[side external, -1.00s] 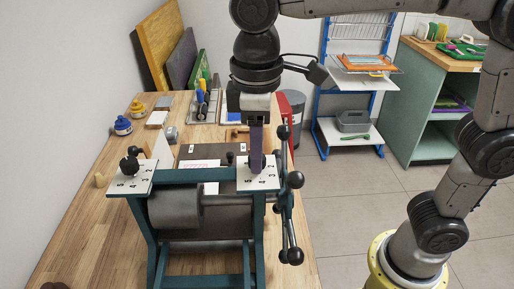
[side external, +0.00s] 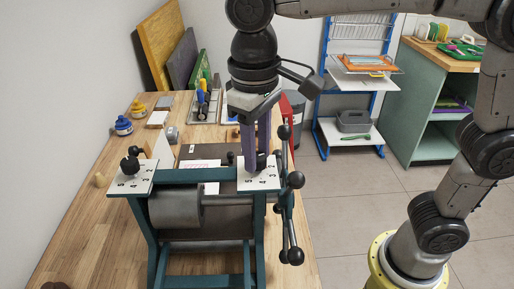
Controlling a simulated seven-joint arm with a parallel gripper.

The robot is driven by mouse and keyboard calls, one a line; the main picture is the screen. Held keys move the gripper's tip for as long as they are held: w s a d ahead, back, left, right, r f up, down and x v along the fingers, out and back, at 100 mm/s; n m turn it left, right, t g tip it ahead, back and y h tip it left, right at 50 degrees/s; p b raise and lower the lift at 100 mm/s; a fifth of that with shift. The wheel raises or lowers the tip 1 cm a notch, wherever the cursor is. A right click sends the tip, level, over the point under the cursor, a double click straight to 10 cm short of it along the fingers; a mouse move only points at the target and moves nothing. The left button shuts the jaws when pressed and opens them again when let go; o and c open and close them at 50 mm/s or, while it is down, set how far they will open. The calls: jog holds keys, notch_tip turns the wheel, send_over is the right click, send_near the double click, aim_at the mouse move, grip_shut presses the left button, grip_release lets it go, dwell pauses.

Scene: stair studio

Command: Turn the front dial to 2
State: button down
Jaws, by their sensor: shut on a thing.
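A dark green press frame with a grey roller stands on the wooden table. It carries two white dial plates with printed numbers. The right dial plate (side external: 260,181) sits under my gripper (side external: 257,163). My gripper points down with its purple fingers shut on the dark knob of that dial, which the fingers largely hide. The pointer direction of this knob cannot be made out. The left dial plate (side external: 128,183) has a black knob (side external: 129,165) standing free. I cannot tell from this view which dial is the front one.
A spoked hand wheel with black balls (side external: 295,180) stands close to the right of my gripper. Ink jars (side external: 123,126), boards (side external: 162,50) and tools lie at the back of the table. A blue rack (side external: 352,90) stands beyond.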

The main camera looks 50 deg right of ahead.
dwell(0.3)
jog(key=c, duration=0.5)
grip_release()
jog(key=shift+r, duration=0.1)
jog(key=r, duration=1.3)
jog(key=shift+a+r, duration=0.25)
jog(key=shift+r, duration=0.1)
